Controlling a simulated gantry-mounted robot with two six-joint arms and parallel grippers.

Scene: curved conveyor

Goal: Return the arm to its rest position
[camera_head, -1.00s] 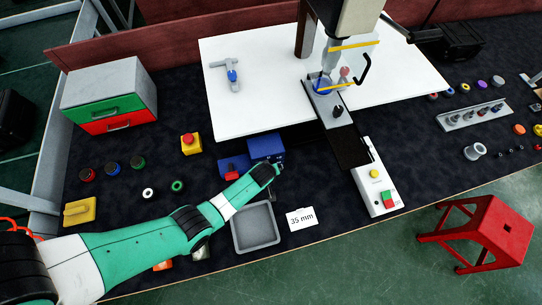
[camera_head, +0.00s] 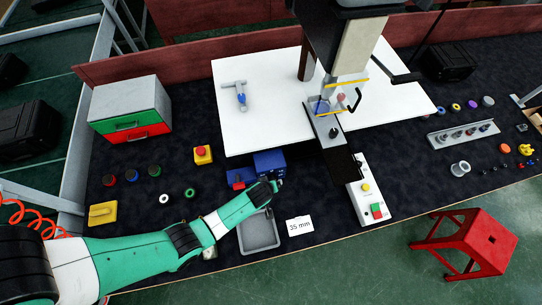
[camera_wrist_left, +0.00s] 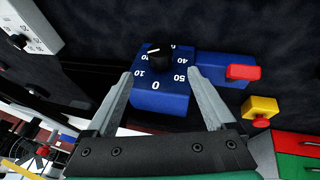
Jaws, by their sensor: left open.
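My left arm reaches in from the lower left of the head view. Its gripper (camera_head: 274,183) is just in front of a blue box (camera_head: 269,162). The blue box (camera_wrist_left: 160,98) with a black dial knob (camera_wrist_left: 159,55) and white numbers lies beyond the fingers. I cannot tell whether the fingers touch it. My right gripper is not in view.
A grey tray (camera_head: 246,240) and a "35 mm" card (camera_head: 299,226) lie close to the arm. A red button unit (camera_head: 239,177), a yellow emergency stop (camera_head: 202,154) and a drawer cabinet (camera_head: 131,108) are left. A press (camera_head: 347,75) stands behind. A red stool (camera_head: 480,240) is right.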

